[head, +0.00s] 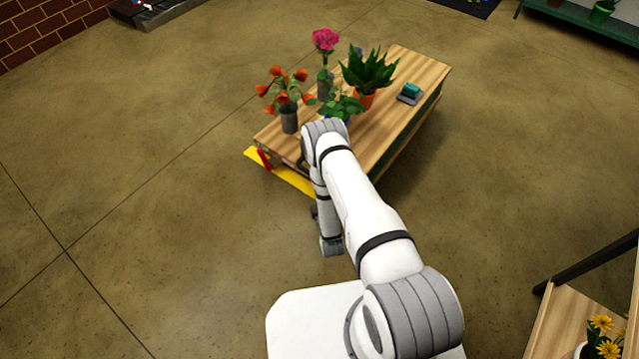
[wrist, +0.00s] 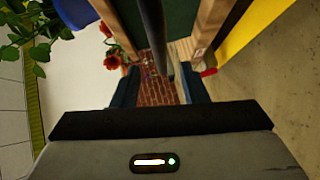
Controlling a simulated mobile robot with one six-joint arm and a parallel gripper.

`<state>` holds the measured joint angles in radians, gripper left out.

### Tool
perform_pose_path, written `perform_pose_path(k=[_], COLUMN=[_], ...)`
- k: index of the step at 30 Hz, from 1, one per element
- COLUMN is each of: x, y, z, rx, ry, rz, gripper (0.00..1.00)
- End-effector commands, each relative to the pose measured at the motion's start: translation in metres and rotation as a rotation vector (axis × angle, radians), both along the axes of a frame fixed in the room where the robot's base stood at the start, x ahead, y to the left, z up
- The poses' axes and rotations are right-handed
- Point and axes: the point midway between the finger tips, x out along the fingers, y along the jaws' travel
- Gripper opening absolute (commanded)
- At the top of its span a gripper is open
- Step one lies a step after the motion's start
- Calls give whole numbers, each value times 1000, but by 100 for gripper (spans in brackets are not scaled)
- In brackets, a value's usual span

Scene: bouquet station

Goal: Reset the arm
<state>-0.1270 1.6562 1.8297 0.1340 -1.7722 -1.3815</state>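My gripper (wrist: 158,88) shows in the wrist view with its two dark teal fingers wide apart. A dark bar (wrist: 152,30) runs down from the top edge in the gap between them, clear of both fingers; I cannot tell how deep it lies. In the head view my arm (head: 365,210) reaches forward and bends down at the near end of the wooden table (head: 415,75). My gripper is mostly hidden there by the arm. A dark handle (head: 302,165) shows at the table's near end, close to the arm.
On the table stand orange flowers in a grey vase (head: 289,118), a pink flower (head: 325,39), a plant in an orange pot (head: 366,98) and a teal block (head: 411,90). A yellow strip (head: 290,180) lies at the table's foot. Yellow flowers (head: 605,335) stand lower right. Floor at left is clear.

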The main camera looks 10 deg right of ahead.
Motion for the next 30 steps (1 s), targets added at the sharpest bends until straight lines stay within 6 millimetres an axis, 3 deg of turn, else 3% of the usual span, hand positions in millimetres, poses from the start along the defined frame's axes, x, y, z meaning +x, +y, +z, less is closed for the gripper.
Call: perform_pose_path(k=[20,23,26,30], x=[-2,11,33,67], y=[0,0,1,2], z=[5,25,58,121], rx=[6,34,90,198], ry=[3,20,60,141], rz=[-1,-8,-20,-48], gripper=[40,40,40,40])
